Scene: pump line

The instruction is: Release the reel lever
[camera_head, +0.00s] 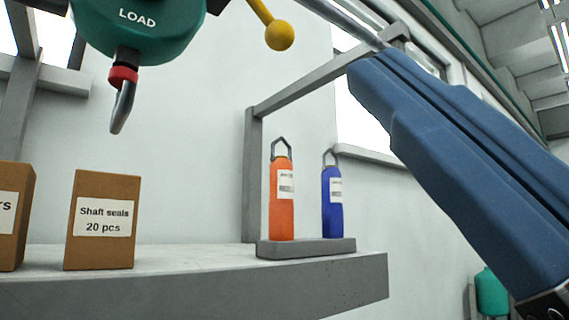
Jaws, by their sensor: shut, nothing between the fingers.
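A yellow lever with a round ball knob (279,36) slants down to the right at the top of the view. Its upper end is cut off by the picture edge. Left of it hangs a green housing (150,28) marked LOAD, with a red collar and a grey metal hook (122,106) below. I cannot see how the lever joins the housing. Nothing is seen touching the knob. My gripper is not in view.
A grey shelf (200,290) carries a "Shaft seals" box (101,250), another box (12,240) at the left edge, and an orange bottle (281,220) and a blue bottle (332,218) on a base. A grey rail frame (252,170) stands behind. The wall between hook and bottles is clear.

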